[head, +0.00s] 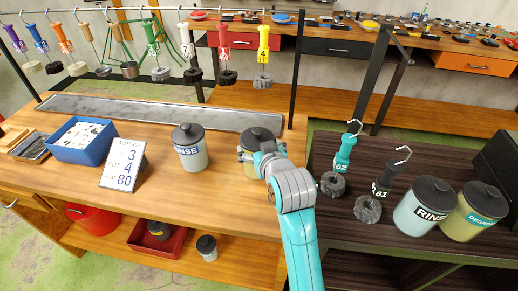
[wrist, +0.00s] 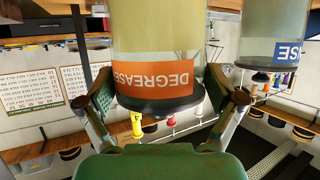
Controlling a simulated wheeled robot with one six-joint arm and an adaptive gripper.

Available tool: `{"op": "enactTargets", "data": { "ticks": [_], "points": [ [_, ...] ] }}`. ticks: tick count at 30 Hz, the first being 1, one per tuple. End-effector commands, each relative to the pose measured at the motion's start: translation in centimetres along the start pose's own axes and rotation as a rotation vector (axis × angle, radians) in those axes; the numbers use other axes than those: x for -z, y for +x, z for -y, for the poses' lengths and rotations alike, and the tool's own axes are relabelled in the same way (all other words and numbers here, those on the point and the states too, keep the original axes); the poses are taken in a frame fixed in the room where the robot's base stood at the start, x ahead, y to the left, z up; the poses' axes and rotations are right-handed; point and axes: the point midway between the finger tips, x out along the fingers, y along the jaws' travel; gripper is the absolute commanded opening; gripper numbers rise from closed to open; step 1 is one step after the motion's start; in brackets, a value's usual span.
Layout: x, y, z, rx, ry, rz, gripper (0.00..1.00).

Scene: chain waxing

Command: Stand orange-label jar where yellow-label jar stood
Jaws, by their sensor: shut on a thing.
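My gripper (head: 256,150) is shut around a jar with a dark lid (head: 257,134) on the right part of the wooden bench. In the wrist view this orange-label jar (wrist: 155,75), marked DEGREASE, sits between both fingers (wrist: 170,94). The head view does not show its label, and I cannot tell whether its base touches the bench. In the red tray (head: 168,246) under the bench, a dark-lidded item with a yellow patch (head: 158,230) shows; it may be the yellow-label jar, but it is too small to tell.
A blue-label RINSE jar (head: 190,150) stands left of my gripper. A number sign (head: 124,166) and blue box (head: 82,139) are farther left. Handled tools hang from a rail behind. On the dark table stand another RINSE jar (head: 424,208) and a teal-label jar (head: 471,215).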

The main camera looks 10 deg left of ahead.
Motion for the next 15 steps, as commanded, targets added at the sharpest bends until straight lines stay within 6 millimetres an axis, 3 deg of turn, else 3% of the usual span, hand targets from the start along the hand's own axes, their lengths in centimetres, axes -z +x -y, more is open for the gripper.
{"op": "enactTargets", "data": {
  "ticks": [13, 14, 15],
  "points": [
    [-0.76, 0.31, 0.0, 0.0, 0.0, -0.004, 0.23],
    [-0.88, 0.35, 0.0, 0.0, 0.0, -0.001, 0.97],
    [-0.86, 0.34, 0.0, 0.0, 0.0, -0.001, 1.0]
  ]
}}
